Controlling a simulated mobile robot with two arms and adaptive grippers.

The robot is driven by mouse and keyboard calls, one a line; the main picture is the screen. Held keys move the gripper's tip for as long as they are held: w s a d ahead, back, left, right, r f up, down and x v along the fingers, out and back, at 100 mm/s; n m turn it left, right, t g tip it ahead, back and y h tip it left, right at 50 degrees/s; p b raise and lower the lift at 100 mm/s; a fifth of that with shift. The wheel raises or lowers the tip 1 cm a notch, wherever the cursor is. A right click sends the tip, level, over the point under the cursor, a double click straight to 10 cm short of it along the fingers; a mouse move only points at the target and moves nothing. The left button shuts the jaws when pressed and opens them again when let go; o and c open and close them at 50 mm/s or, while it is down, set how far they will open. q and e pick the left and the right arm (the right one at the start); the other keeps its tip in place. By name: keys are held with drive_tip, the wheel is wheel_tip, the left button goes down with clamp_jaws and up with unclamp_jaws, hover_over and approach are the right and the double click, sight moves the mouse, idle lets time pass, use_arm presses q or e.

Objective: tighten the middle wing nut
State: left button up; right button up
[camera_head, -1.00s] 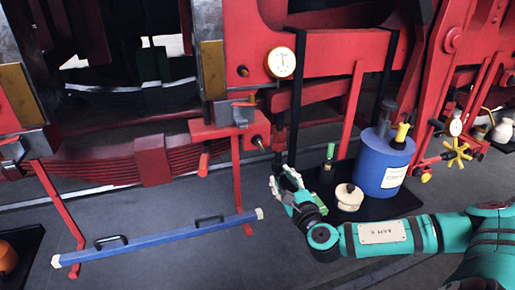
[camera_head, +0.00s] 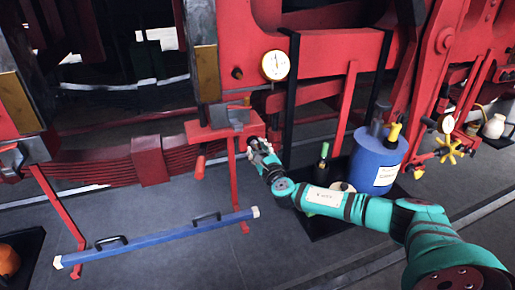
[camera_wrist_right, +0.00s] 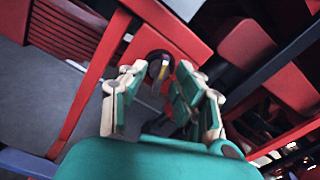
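My right gripper (camera_head: 258,148) is at the right side of a red bracket (camera_head: 215,131) under the locomotive frame. In the right wrist view the two fingers of this gripper (camera_wrist_right: 162,75) are apart. A small dark round part (camera_wrist_right: 158,64) with a yellow mark shows between the fingertips, against a red surface. It may be a wing nut, but I cannot make out wings or tell whether a finger touches it. In the head view the gripper hides this spot. I cannot tell which nut is the middle one. My left gripper is not in view.
A blue bar (camera_head: 160,239) with two black handles lies low between red legs. A blue canister (camera_head: 376,162) and a dark bottle (camera_head: 322,163) stand on a dark mat at the right. A yellow handwheel (camera_head: 449,149) is farther right. A white gauge (camera_head: 275,65) is above.

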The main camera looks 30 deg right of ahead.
clamp_jaws()
idle(0.3)
drive_tip(key=shift+f+m+b, duration=0.1)
drive_tip(key=shift+m+b, duration=0.2)
drive_tip(key=shift+m, duration=0.1)
drive_tip(key=m+b, duration=0.1)
drive_tip(key=m, duration=0.1)
drive_tip(key=shift+f+m+b, duration=0.1)
drive_tip(key=shift+m+b, duration=0.2)
drive_tip(key=shift+m, duration=0.1)
drive_tip(key=m+b, duration=0.5)
drive_tip(key=m, duration=1.3)
drive_tip(key=shift+d, duration=0.2)
drive_tip(key=shift+m, duration=0.4)
